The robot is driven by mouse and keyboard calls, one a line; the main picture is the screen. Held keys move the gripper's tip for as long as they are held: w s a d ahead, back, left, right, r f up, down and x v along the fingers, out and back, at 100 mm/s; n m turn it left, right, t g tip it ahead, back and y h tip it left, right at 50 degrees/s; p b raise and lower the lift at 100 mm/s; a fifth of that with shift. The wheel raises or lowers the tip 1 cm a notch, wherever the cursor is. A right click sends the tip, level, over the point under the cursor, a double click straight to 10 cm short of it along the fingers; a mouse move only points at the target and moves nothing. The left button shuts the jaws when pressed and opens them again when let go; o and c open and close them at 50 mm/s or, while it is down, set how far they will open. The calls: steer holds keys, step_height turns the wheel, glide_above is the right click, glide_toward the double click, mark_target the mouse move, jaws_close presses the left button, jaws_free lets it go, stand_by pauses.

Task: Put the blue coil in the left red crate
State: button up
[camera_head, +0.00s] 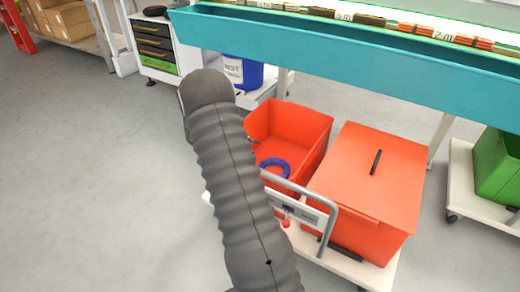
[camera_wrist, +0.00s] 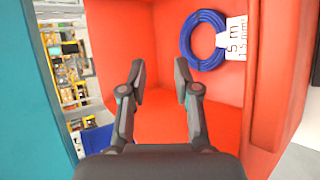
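The left red crate (camera_head: 301,122) is open and stands on a white trolley. The blue coil (camera_head: 285,166) lies inside it, towards its near side. In the wrist view, the blue coil (camera_wrist: 186,42) shows as a ring with a white label reading "5 m", inside the red crate (camera_wrist: 165,22). My gripper (camera_wrist: 160,74) is open, with nothing between its fingers. It points into the crate, and the coil is beyond and right of the fingertips, apart from them. In the head view my grey arm hides the gripper.
A second red crate (camera_head: 345,165) with a closed top and a black bar (camera_head: 376,161) stands to the right. A grey trolley handle (camera_head: 331,217) rises in front. A teal shelf edge (camera_head: 330,42) runs above and behind. A green crate (camera_head: 500,165) is far right. Left floor is clear.

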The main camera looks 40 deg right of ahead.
steer(key=s+a+r+t+y, duration=0.1)
steer(key=s+a+r+y, duration=0.15)
steer(key=a+r, duration=0.4)
steer(key=s+a+r+m+t+y, duration=0.1)
steer(key=s+a+r, duration=0.3)
steer(key=a+r, duration=0.25)
steer(key=s+a+r+t+y, duration=0.1)
steer(key=s+a+r, duration=0.3)
steer(key=a+r, duration=0.25)
steer(key=s+a+r+t+y, duration=0.2)
steer(key=s+a+t+y, duration=0.1)
steer(key=s+a, duration=0.5)
steer(key=s+a+r+n+t+y, duration=0.1)
steer(key=s+a+r+t+y, duration=0.1)
steer(key=s+a, duration=0.7)
steer(key=shift+s+r+t+y, duration=0.15)
steer(key=shift+r+t+y, duration=0.25)
steer(key=shift+r+y, duration=0.4)
steer(key=shift+r+p, duration=0.9)
steer(key=shift+r, duration=0.05)
